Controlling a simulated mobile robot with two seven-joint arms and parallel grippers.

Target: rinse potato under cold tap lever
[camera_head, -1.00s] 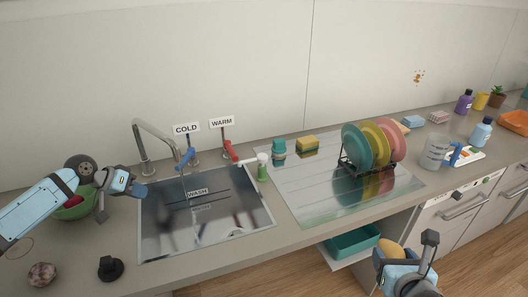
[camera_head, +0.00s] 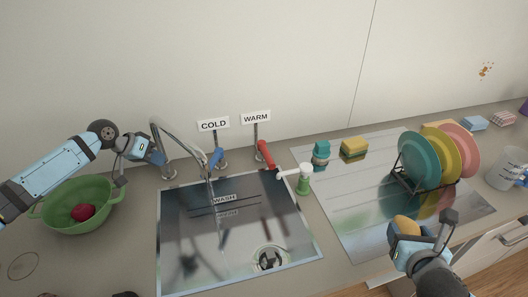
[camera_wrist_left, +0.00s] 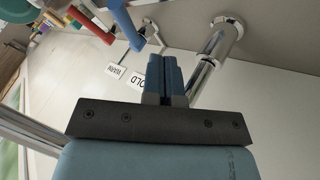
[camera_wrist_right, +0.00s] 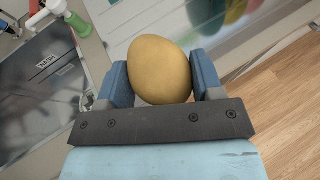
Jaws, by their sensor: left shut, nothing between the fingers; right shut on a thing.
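The potato (camera_wrist_right: 160,70) is held between the fingers of my right gripper (camera_head: 406,228), over the counter's front edge below the drainboard. The cold tap lever (camera_head: 216,157) is blue and stands behind the sink under the COLD sign (camera_head: 213,125). It also shows in the left wrist view (camera_wrist_left: 124,22). My left gripper (camera_head: 160,155) is shut and empty, left of the cold lever and close to the tap spout (camera_head: 165,131). A thin stream seems to fall from the spout into the sink (camera_head: 175,260).
The red warm lever (camera_head: 266,154) stands right of the cold one. A green-and-white bottle (camera_head: 304,182) is at the sink's right edge. A green colander (camera_head: 70,222) with a red item sits left. A plate rack (camera_head: 410,185) stands on the drainboard (camera_head: 345,215).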

